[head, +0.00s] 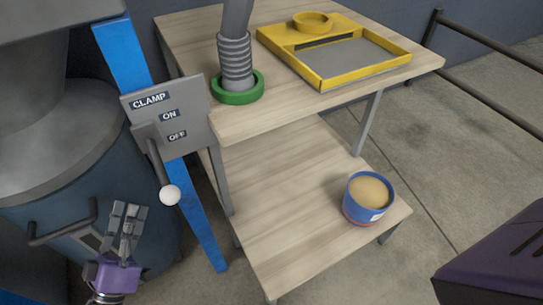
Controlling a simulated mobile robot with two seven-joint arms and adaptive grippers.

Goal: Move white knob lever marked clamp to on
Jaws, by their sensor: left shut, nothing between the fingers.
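The clamp lever's white knob (169,195) is at the lower end of a dark lever arm (158,168). The arm hangs down and slightly right from a grey panel (190,115) marked CLAMP, with ON above OFF. The knob sits below the OFF label. My left gripper (126,214), with a purple body, is shut and empty at the lower left. It is left of and a little below the knob in the picture, apart from it. My right gripper is not in view.
A blue post (122,50) stands behind the panel, beside a large drum (60,150) with a bar handle (65,222). A wooden two-level table (275,190) is to the right. It carries a yellow tray frame (345,83), a hose in a green ring (238,96) and a blue tub (366,215).

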